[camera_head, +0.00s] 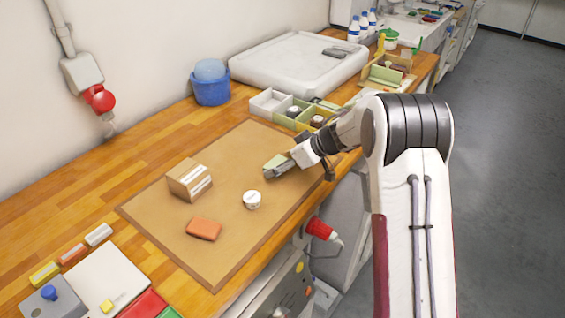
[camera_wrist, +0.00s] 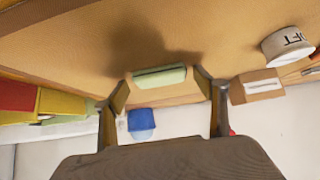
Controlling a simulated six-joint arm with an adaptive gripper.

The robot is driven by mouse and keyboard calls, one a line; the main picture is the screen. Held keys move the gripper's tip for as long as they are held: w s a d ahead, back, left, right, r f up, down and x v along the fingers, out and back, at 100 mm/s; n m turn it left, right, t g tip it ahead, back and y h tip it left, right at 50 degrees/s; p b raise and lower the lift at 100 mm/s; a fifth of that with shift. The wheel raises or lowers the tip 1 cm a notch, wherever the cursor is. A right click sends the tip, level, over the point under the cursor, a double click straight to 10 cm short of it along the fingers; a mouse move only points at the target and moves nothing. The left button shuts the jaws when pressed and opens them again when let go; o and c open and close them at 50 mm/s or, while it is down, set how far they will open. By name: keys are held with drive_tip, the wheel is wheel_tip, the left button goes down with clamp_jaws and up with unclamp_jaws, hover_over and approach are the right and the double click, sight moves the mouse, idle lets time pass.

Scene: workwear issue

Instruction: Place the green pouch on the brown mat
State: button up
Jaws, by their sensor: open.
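The green pouch (camera_head: 275,160) is at the right part of the brown mat (camera_head: 225,162), at the end of my gripper (camera_head: 272,172). In the wrist view the pouch (camera_wrist: 160,77) shows between my two fingertips, with a gap on either side. My gripper is open and not clamped on it. A dark shadow falls on the mat beside the pouch in the wrist view. The pouch appears to lie on the mat, though its underside is hidden. In the head view, my gripper partly covers the pouch.
On the mat are a cardboard box (camera_head: 188,181), a round white tin (camera_head: 251,199) and an orange block (camera_head: 204,229). A compartment tray (camera_head: 268,102) stands just behind the mat, near my wrist. A blue bucket (camera_head: 211,90) stands by the wall.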

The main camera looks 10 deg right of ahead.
drive_tip(key=shift+s+d+r, duration=0.15)
drive_tip(key=shift+r, duration=0.2)
drive_tip(key=v, duration=1.1)
drive_tip(key=shift+r, duration=0.2)
drive_tip(key=shift+s+d, duration=0.1)
drive_tip(key=shift+s, duration=0.05)
